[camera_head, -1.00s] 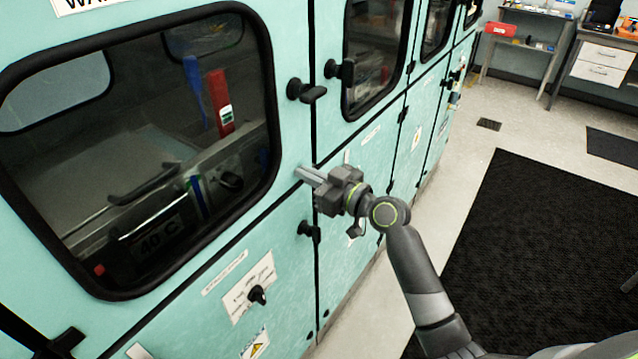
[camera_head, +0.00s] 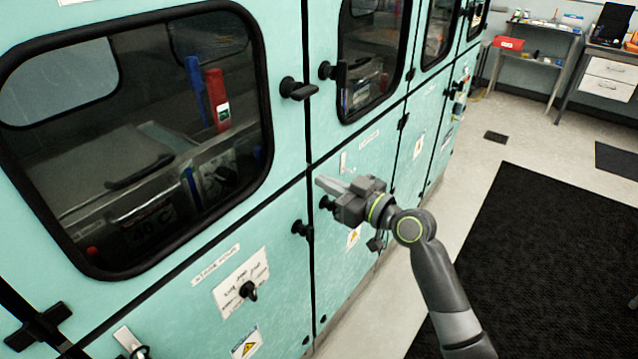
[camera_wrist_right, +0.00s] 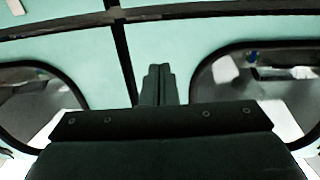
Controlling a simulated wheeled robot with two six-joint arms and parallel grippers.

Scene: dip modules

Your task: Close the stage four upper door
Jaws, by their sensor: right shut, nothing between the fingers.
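A teal upper door with a large dark-framed window (camera_head: 262,150) fills the left of the head view. It looks flush with the cabinet front, and its black handle (camera_head: 298,90) stands near its right edge. I cannot tell from the label which door is stage four. My right gripper (camera_head: 320,182) is shut and empty, below and right of that handle, in front of the seam between upper and lower doors. In the right wrist view its fingers (camera_wrist_right: 158,85) are together against teal panels. My left gripper is not in view.
Lower teal doors carry black latches (camera_head: 302,229) and a knob (camera_head: 248,291). More windowed upper doors (camera_head: 345,112) run along the cabinet to the right. A black mat (camera_head: 540,250) lies on the floor to the right. Side tables (camera_head: 535,40) stand at the back.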

